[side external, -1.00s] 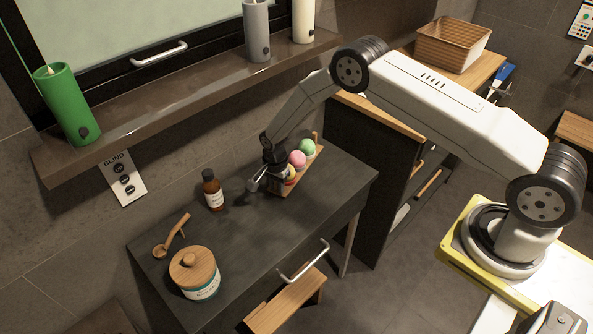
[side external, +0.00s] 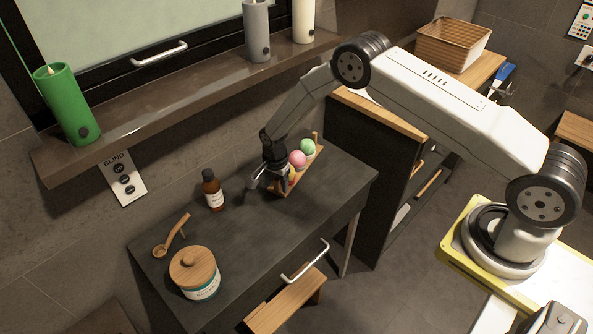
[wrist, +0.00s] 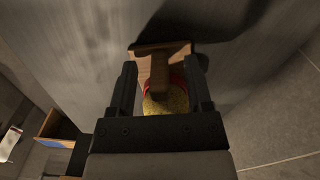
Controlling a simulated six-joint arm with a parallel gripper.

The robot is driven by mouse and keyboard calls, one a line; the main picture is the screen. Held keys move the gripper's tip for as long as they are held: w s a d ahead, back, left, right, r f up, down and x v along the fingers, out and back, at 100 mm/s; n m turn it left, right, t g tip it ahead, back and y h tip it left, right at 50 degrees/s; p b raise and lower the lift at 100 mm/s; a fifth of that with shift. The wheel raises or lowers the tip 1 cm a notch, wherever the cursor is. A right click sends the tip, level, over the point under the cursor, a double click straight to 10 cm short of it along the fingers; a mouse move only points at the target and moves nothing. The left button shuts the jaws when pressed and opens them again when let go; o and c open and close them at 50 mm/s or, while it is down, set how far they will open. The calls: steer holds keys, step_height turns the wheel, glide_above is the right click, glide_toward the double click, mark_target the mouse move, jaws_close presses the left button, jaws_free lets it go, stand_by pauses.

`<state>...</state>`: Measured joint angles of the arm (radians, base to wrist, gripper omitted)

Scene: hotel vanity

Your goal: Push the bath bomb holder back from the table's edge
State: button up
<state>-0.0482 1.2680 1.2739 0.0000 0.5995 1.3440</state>
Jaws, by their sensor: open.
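The bath bomb holder (side external: 292,186) is a small wooden rack on the dark table, with a wooden upright at its far end. It carries a pink bath bomb (side external: 297,159), a green bath bomb (side external: 308,146) and a yellow one partly hidden by my gripper. My gripper (side external: 263,184) is low at the holder's near-left end. In the wrist view, my open gripper (wrist: 160,88) has its fingers on either side of a wooden part of the holder (wrist: 159,62), with the yellow bath bomb (wrist: 166,103) below it. I cannot tell whether the fingers touch the wood.
A brown bottle (side external: 212,190) stands left of my gripper. A wooden scoop (side external: 172,238) and a wooden-lidded jar (side external: 195,273) are at the table's left end. The dark table (side external: 260,238) is clear in front of the holder. The wall and ledge rise behind.

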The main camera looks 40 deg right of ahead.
steer(key=shift+r, duration=3.45)
steer(key=shift+s+r, duration=0.2)
steer(key=shift+r, duration=0.35)
steer(key=s+d+r+n+t, duration=0.1)
steer(key=s+d+r+n, duration=0.1)
steer(key=s+r+n, duration=0.95)
steer(key=s+r, duration=0.1)
steer(key=s, duration=0.4)
steer(key=s+r+n+t, duration=0.1)
steer(key=s+r+n, duration=0.2)
steer(key=s, duration=0.4)
steer(key=shift+s+d+r+t, duration=0.3)
steer(key=shift+s+r, duration=0.1)
steer(key=shift+r, duration=0.35)
